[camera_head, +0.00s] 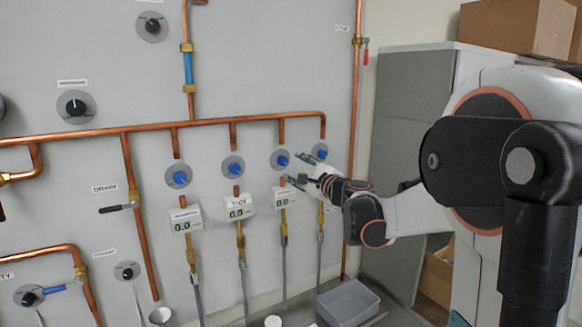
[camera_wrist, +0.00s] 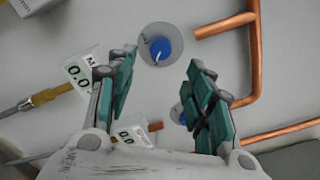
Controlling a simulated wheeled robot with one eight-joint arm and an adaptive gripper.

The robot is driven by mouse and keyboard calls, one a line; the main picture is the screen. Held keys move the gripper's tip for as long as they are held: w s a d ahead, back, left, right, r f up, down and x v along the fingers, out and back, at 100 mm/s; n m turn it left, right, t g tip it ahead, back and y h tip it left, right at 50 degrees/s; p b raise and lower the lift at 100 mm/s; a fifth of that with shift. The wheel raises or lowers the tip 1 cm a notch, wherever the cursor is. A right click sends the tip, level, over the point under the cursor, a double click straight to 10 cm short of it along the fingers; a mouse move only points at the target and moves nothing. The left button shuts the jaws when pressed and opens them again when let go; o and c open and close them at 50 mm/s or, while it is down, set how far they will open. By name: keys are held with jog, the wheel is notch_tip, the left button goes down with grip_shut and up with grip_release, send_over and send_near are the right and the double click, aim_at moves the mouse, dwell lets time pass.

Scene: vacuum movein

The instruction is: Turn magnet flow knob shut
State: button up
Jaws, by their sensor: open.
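A blue knob on a round grey plate (camera_wrist: 163,46) shows at the top middle of the wrist view. It carries a pale pointer mark. The 0.0 display (camera_wrist: 76,74) beside it has a label starting with M; the rest is not legible. This appears to be the third knob from the left in the row in the head view (camera_head: 281,160). My gripper (camera_head: 297,168) is just right of and below it there. In the wrist view my gripper (camera_wrist: 162,60) is open, its teal-padded fingers apart on either side of the knob. Nothing is held, and no contact shows.
More blue knobs sit in the same row, such as the left one (camera_head: 178,177); another (camera_wrist: 178,114) is partly behind the right finger. Copper pipes (camera_head: 215,122) run above. A plastic bin (camera_head: 348,302) stands low. A grey cabinet (camera_head: 403,110) is to the right.

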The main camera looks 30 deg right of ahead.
jog(key=shift+s, duration=2.2)
